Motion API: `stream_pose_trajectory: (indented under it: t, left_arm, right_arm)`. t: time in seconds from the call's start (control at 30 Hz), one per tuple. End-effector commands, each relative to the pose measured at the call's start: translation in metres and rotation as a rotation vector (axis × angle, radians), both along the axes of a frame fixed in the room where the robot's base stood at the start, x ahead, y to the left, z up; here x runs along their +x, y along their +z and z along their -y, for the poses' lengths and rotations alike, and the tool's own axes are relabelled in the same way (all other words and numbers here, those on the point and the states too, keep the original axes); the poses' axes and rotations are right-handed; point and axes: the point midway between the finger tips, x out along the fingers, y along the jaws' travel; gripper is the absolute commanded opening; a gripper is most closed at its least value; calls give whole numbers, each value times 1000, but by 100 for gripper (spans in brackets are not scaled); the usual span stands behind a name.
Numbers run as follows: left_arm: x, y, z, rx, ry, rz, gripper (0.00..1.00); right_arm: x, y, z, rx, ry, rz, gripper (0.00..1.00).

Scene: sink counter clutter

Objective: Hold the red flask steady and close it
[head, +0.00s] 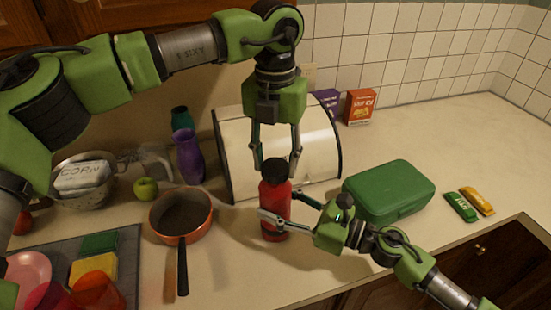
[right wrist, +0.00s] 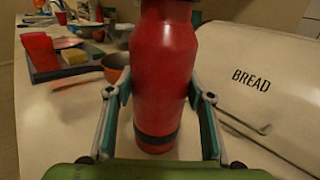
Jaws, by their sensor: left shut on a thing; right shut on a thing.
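The red flask (head: 275,205) stands upright on the counter in front of the bread box, its black cap (head: 274,170) on top. My left gripper (head: 276,160) points down from above, its fingers shut on the cap. My right gripper (head: 278,208) comes in from the right, low over the counter, and is shut on the flask's body. In the right wrist view the red flask (right wrist: 165,75) stands between the two fingers of my right gripper (right wrist: 160,90). The cap is mostly cut off at the top there, so its seating is hidden.
A cream bread box (head: 325,150) stands behind the flask. A green lunch box (head: 390,190) is to the right, an orange pan (head: 181,213) to the left. A purple bottle (head: 188,158) and a colander (head: 85,198) stand farther left. The far right counter is mostly clear.

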Motion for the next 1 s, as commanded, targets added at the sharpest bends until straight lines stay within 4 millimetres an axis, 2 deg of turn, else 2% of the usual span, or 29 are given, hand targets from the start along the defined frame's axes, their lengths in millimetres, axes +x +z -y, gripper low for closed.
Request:
stream_pose_trajectory:
  t: [0.63,0.67,0.73,0.87,1.0]
  left_arm:
    - [0,-12,0,1,2,0,28]
    - [0,-12,0,1,2,0,28]
    - [0,-12,0,0,-6,1,28]
    - [0,-12,0,-1,-109,-1,28]
    - [0,-12,1,-2,-354,0,28]
  right_arm:
    - [0,0,0,0,0,0,10]
    - [0,0,0,0,0,0,0]
    - [0,0,0,0,0,0,0]
    - [0,0,0,0,0,0,0]
    - [0,0,0,0,0,0,0]
